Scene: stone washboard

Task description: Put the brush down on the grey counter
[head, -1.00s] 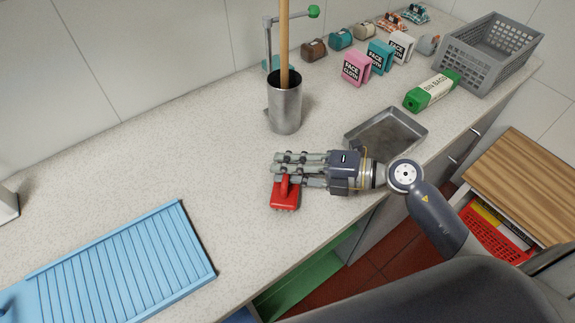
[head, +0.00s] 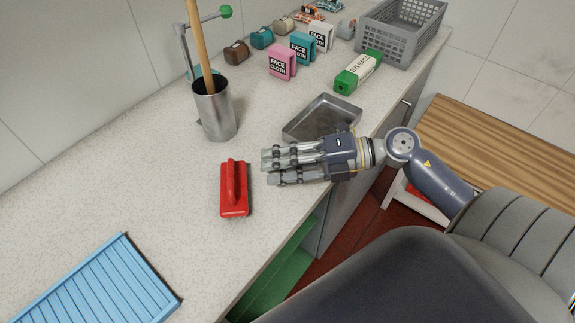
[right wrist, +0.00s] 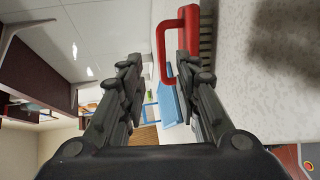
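The red brush (head: 234,195) rests on the speckled pale grey counter (head: 120,200), its handle on top. My right gripper (head: 268,166) is just to the right of the brush, low over the counter, with a small gap between them. In the right wrist view, the gripper's fingers (right wrist: 158,72) are spread apart with nothing held between them. The brush's red handle (right wrist: 162,42) shows there beyond the fingertips. My left gripper is out of view.
A blue ribbed board (head: 95,290) lies at the front left. A metal cup (head: 215,110) with a wooden stick stands behind the brush. A metal tray (head: 322,118) lies behind my right gripper. Boxes, a green roll (head: 358,72) and a grey crate (head: 402,35) stand farther back.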

